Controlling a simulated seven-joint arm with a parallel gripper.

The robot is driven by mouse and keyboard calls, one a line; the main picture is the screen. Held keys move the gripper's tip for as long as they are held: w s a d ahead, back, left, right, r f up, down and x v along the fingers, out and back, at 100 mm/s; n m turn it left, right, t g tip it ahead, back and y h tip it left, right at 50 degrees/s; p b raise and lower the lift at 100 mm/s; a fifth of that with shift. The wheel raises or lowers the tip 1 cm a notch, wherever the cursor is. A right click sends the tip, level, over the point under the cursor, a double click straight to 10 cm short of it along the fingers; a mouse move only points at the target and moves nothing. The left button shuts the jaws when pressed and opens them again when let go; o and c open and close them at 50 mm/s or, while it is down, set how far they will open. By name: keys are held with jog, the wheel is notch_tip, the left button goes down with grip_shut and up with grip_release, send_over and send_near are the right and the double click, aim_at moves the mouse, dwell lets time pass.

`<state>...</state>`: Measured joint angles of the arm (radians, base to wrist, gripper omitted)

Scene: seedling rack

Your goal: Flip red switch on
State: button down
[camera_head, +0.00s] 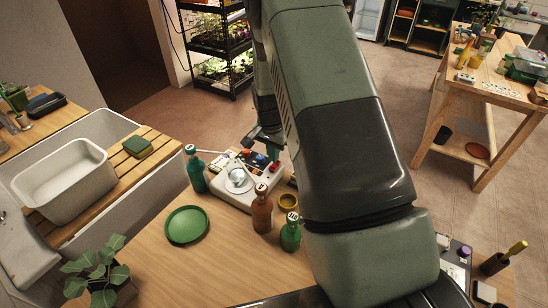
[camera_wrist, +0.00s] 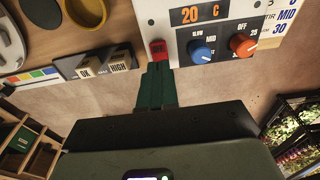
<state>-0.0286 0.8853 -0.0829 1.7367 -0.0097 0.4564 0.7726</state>
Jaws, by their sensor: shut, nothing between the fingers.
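The red switch (camera_wrist: 158,50) sits at the lower edge of a white control box (camera_wrist: 175,20) in the wrist view. It also shows as a small red patch in the head view (camera_head: 276,166). My gripper (camera_wrist: 157,68) has its green fingers together with nothing between them. The fingertips are right at the near edge of the red switch; I cannot tell whether they touch it. In the head view my gripper (camera_head: 270,148) is over the far right corner of the box, partly hidden by my arm. The switch's on or off position is not clear.
A blue knob (camera_wrist: 201,51) and an orange knob (camera_wrist: 243,45) are right of the switch. A dark block with labels (camera_wrist: 100,64) lies to its left. Teal (camera_head: 194,170), brown (camera_head: 262,212) and green (camera_head: 290,235) bottles stand around the box. A green plate (camera_head: 187,225) lies nearby.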

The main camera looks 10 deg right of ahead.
aim_at(272, 167)
notch_tip(272, 167, up, 12)
jog(key=s+a, duration=0.1)
jog(key=shift+s+a+f, duration=0.15)
jog(key=shift+a+f, duration=0.05)
jog(key=shift+w+d+r+t, duration=0.1)
jog(key=shift+w+d+t, duration=0.2)
jog(key=shift+w+d, duration=0.2)
jog(key=f, duration=0.4)
jog(key=w+d+f, duration=0.1)
jog(key=f, duration=0.9)
jog(key=shift+w+d, duration=0.25)
jog(key=shift+w, duration=0.05)
jog(key=shift+d, duration=0.1)
